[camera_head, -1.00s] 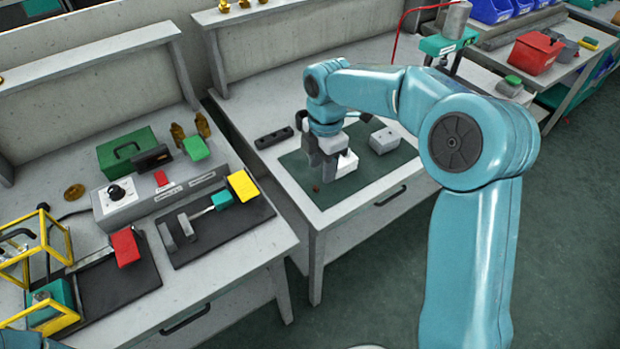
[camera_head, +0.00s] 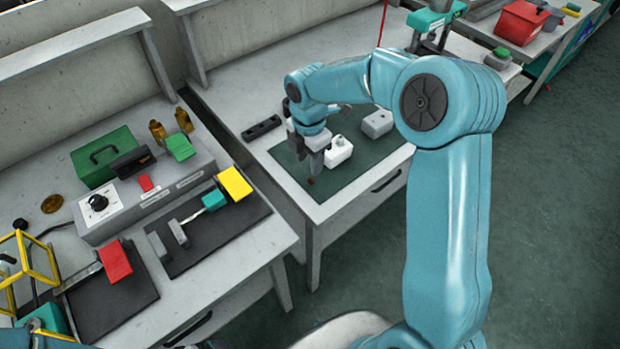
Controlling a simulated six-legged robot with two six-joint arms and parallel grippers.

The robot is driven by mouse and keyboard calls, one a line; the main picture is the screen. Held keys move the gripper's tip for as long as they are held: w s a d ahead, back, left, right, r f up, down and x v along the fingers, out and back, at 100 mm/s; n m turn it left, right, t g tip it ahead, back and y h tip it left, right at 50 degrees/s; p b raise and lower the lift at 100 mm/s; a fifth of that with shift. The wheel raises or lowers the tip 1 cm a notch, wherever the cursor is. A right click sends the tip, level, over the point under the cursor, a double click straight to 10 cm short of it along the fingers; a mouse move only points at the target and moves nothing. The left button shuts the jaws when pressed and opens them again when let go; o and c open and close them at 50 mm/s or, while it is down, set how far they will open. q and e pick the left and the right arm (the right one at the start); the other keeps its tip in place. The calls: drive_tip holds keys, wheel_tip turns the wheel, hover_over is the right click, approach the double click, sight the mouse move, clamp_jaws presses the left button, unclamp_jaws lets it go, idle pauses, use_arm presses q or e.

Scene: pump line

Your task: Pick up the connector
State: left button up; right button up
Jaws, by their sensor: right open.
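My right gripper (camera_head: 313,171) points down over the dark green mat (camera_head: 362,172) on the right-hand bench. Its jaws are open. A very small dark red piece (camera_head: 311,181) shows on the mat right at the fingertips; it may be the connector, but it is too small to tell. A white block (camera_head: 339,153) with a small knob on top stands on the mat just right of the gripper. A grey box (camera_head: 377,123) stands farther back on the mat. The space between the fingers is hard to see. My left gripper does not show.
A black strip with holes (camera_head: 261,128) lies behind the mat. The left bench holds a grey control box (camera_head: 108,214), a green case (camera_head: 98,162), dark pads (camera_head: 236,232) with coloured handles, and a yellow frame (camera_head: 38,262). A gap separates the benches.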

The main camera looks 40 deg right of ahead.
sight(311, 179)
drive_tip(key=shift+s+f, duration=0.2)
drive_tip(key=shift+f, duration=0.95)
drive_tip(key=f, duration=0.4)
drive_tip(key=shift+w+d+p, duration=0.25)
drive_tip(key=shift+d+p, duration=0.05)
drive_tip(key=shift+d, duration=0.1)
drive_tip(key=shift+a+f, duration=0.1)
drive_tip(key=shift+f, duration=0.35)
clamp_jaws()
